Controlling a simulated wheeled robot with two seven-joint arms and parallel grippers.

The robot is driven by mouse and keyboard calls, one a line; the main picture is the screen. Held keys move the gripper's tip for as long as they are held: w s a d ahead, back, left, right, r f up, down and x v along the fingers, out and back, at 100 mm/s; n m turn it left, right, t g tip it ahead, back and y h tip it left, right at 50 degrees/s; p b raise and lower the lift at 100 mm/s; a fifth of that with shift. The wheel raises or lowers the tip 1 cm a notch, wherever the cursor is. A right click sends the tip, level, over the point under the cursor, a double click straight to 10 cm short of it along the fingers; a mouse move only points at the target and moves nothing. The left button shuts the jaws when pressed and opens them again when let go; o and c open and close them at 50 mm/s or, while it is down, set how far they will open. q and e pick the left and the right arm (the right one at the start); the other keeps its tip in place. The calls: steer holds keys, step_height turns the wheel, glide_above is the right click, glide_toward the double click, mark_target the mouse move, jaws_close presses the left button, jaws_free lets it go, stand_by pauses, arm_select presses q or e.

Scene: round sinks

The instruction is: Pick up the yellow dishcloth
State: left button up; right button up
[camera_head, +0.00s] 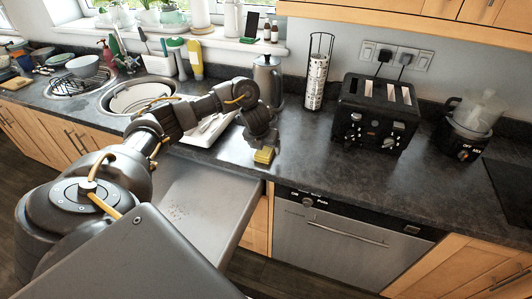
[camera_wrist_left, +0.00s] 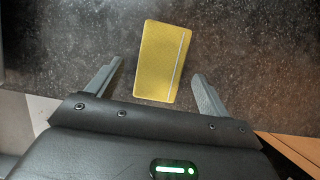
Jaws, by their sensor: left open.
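The yellow dishcloth (camera_head: 264,155) lies on the dark countertop, close to its front edge, left of the toaster. It looks like a small folded yellow block. In the left wrist view the dishcloth (camera_wrist_left: 162,61) is a yellow rectangle with a pale line along its right side. My left gripper (camera_head: 264,142) is just above it in the head view. In the left wrist view my left gripper (camera_wrist_left: 157,85) is open, with one finger on each side of the dishcloth and gaps between. Nothing is held. My right gripper is not in view.
A black toaster (camera_head: 377,114) stands to the right, with a wire holder (camera_head: 318,72) behind. A round sink (camera_head: 135,95) and a white tray (camera_head: 208,131) lie left. The counter front above the dishwasher (camera_head: 340,235) is clear.

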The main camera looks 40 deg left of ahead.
mark_target(265, 149)
arm_select(q)
steer(key=x, duration=0.2)
steer(key=shift+w+a+f, duration=0.1)
steer(key=shift+w+f, duration=0.15)
steer(key=shift+f, duration=0.1)
steer(key=shift+f, duration=0.15)
steer(key=c, duration=1.1)
steer(key=shift+o, duration=0.2)
